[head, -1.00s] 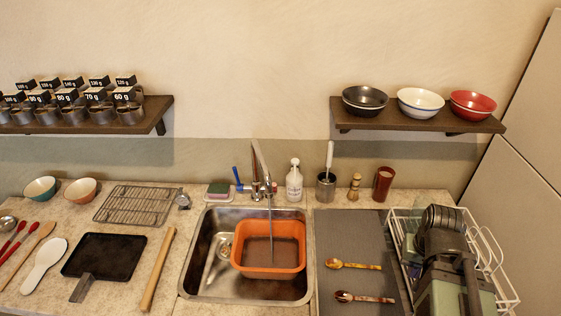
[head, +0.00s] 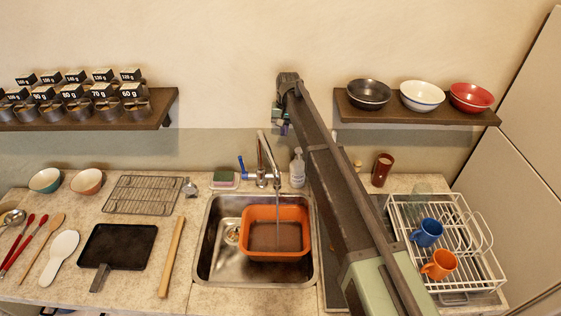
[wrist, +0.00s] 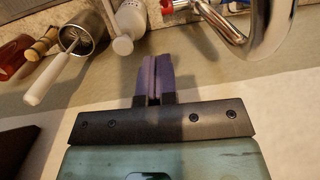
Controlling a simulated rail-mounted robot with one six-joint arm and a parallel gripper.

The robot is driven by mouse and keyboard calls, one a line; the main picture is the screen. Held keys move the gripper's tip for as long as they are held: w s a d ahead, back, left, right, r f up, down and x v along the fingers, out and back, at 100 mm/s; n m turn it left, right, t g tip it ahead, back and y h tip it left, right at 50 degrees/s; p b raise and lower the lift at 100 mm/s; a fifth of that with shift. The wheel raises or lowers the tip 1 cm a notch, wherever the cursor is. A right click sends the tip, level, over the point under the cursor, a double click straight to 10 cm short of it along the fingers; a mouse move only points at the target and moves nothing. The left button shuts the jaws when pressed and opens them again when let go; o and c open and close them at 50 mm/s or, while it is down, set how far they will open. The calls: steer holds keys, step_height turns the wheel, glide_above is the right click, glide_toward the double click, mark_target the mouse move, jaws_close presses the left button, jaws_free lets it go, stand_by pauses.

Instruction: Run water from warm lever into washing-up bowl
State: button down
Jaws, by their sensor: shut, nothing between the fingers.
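The orange washing-up bowl (head: 262,254) sits in the steel sink, right of the sink's middle. The chrome tap (head: 262,150) stands behind it, and a thin stream of water (head: 278,232) falls from the spout into the bowl. The blue lever (head: 241,165) sticks up at the tap's left. A red part (wrist: 167,7), apparently the warm lever, shows at the top of the wrist view; my arm and the tap leave it unclear in the head view. My gripper (head: 283,130) is raised right of the tap, its purple fingers (wrist: 153,76) shut and empty, apart from the tap.
A soap bottle (head: 297,168) stands close behind the sink, right of the tap. The right wall shelf (head: 420,113) carries bowls. A dish rack (head: 480,268) holds two mugs.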

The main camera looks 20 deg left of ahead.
steer(key=s+f+b, duration=0.4)
steer(key=f+b, duration=0.8)
steer(key=shift+s+d+f, duration=0.15)
steer(key=shift+s+d, duration=0.05)
steer(key=shift+s, duration=0.1)
steer(key=shift+s+d+f+t+b, duration=0.15)
steer(key=shift+s+f+t+b, duration=0.2)
steer(key=shift+s+b, duration=0.25)
